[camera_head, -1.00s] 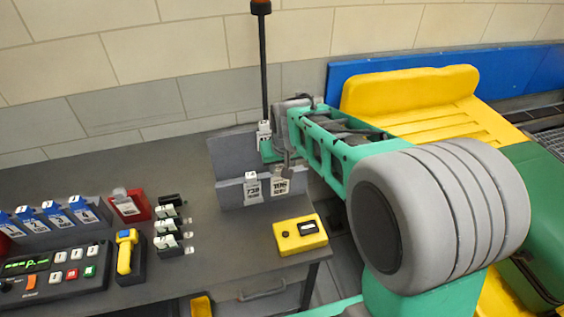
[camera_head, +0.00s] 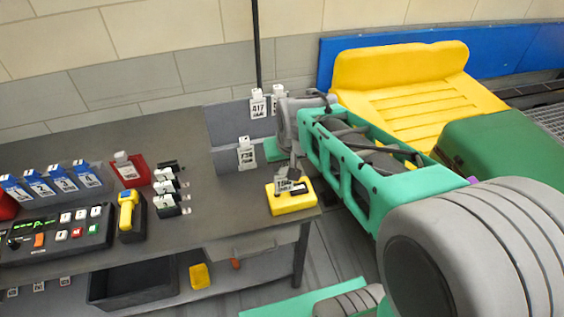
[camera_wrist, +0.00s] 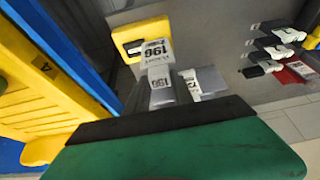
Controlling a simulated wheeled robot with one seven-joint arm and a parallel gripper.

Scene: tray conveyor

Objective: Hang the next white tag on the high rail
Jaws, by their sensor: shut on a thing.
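My gripper (camera_head: 292,168) is shut on a white tag (camera_head: 288,184), whose digits look like 196. The tag hangs in front of the yellow box (camera_head: 279,206) and partly covers it; I cannot tell if they touch. In the wrist view the held tag (camera_wrist: 162,94) shows beyond the green and black gripper part, near the yellow box (camera_wrist: 127,36). The high rail (camera_head: 236,118), on the grey panel, bears tag 417 (camera_head: 258,106) and a second tag (camera_head: 277,101), partly hidden. A tag (camera_head: 246,155) hangs on the low rail.
Several blue holders (camera_head: 60,178), a red holder (camera_head: 131,170), small tags on black holders (camera_head: 167,187) and a yellow scanner (camera_head: 127,210) stand to the left. A black bin (camera_head: 135,285) sits below. A dark post (camera_head: 257,45) rises behind the rails.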

